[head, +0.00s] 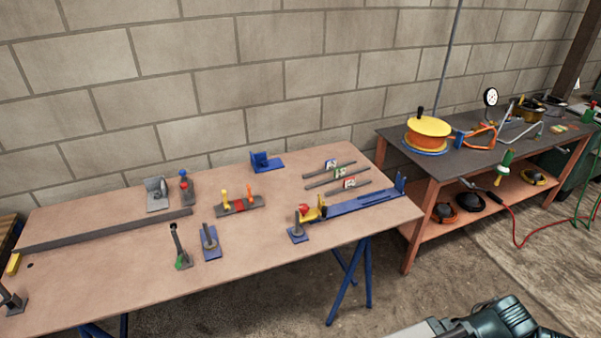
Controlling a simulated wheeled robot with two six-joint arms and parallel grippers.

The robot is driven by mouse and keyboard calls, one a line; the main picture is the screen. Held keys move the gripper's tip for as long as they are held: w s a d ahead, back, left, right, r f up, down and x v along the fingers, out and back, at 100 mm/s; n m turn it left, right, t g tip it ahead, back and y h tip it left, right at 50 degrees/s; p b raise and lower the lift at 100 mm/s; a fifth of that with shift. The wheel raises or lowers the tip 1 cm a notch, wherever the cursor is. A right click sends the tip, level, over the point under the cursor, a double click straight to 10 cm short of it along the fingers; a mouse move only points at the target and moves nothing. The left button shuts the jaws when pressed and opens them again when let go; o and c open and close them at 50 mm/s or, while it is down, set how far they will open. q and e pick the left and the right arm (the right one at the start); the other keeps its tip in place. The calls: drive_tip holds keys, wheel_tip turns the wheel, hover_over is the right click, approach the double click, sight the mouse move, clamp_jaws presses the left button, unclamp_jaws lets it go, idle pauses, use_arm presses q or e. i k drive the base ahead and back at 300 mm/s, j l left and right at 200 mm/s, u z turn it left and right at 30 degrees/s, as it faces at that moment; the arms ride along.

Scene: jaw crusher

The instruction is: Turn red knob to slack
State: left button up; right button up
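A small red knob (304,208) shows on the yellow part (313,213) at the left end of a long blue rail (360,205), on the brown table. A separate small fixture (186,188) with a blue top and some red stands at the back left. Another grey fixture (240,206) has a red middle and yellow and orange posts. I cannot tell from this view which way any knob is turned. Neither gripper is in view; only a dark arm part of mine shows at the bottom right, well away from these fixtures.
The brown table (110,270) has much bare surface at the front left. Several small blue and grey fixtures stand on it. Three small signs on dark bars lie at the right back. A dark bench (400,150) with an orange reel (427,137) stands to the right, by the block wall.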

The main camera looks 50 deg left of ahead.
sight(303, 208)
drive_tip(key=u, duration=1.55)
